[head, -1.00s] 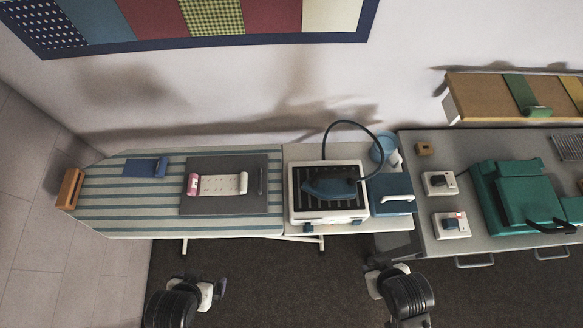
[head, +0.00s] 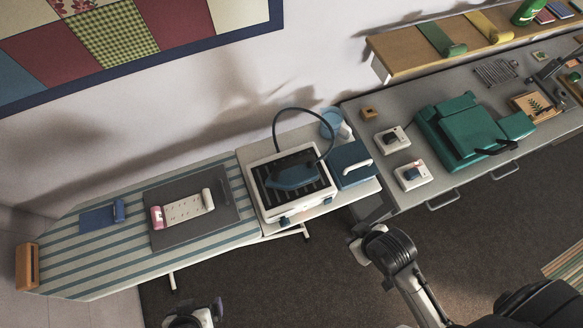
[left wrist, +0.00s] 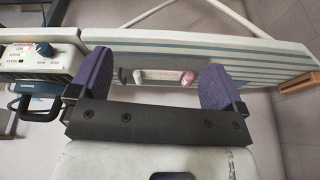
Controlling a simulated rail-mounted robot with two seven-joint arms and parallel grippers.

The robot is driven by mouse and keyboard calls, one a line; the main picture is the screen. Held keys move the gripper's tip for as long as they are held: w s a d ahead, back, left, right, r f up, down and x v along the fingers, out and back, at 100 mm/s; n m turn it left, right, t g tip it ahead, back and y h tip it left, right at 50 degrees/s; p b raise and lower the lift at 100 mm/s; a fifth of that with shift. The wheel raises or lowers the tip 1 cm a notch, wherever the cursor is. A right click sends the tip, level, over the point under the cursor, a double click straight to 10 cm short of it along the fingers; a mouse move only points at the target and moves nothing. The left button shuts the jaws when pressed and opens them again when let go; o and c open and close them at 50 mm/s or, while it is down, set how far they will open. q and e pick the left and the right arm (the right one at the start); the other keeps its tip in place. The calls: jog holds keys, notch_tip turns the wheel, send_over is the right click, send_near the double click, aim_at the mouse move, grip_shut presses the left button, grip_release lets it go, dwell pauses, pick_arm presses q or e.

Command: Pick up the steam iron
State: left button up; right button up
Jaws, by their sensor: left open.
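The blue steam iron (head: 296,176) rests on the dark ribbed plate of its white steam station (head: 262,207), in the head view. A dark hose loops up from it. The station also shows at the left of the left wrist view (left wrist: 62,62); the iron itself is not clear there. My left gripper (head: 213,309) is at the bottom edge of the head view, apart from the iron and in front of the ironing board. In the left wrist view its two purple fingers (left wrist: 153,82) are spread and empty. My right gripper (head: 360,244) is below and right of the station; its jaws are unclear.
The striped ironing board (head: 75,265) extends left, bearing a grey mat (head: 228,210) with a roll and a blue cloth (head: 98,216). A blue box (head: 350,163) stands close right of the station. The grey table (head: 440,195) holds a green machine (head: 468,132). Floor in front is clear.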

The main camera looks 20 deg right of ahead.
pick_arm(q)
jog(key=shift+a, duration=0.1)
jog(key=c, duration=0.7)
